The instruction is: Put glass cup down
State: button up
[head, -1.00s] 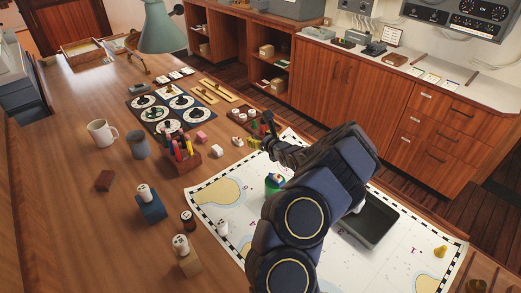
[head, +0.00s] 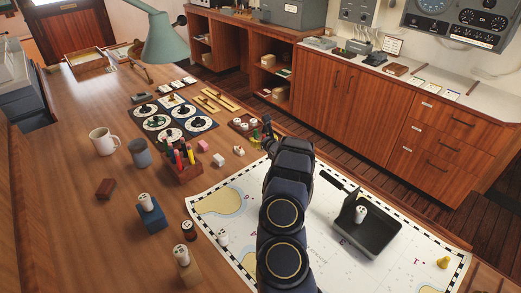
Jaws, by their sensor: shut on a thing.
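My gripper (head: 268,138) is at the far end of my arm, beyond the chart's upper edge and close to the small tray of game pieces. My own arm covers most of it, and its fingertips are too small to make out. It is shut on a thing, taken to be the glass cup. I cannot make out the cup's shape or whether it touches the table.
A grey cup (head: 139,153), a white mug (head: 102,142) and a pen holder (head: 182,169) stand left of my arm. The chart (head: 338,215) bears a dark tray (head: 374,242) at right. Small blocks and dial cards crowd the middle.

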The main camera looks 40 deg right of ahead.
send_over(261, 156)
jog(key=shift+f, duration=2.5)
jog(key=shift+w+f, duration=0.1)
jog(key=shift+f, duration=1.5)
jog(key=shift+f, duration=0.15)
jog(key=o, duration=1.2)
jog(key=shift+o, duration=0.2)
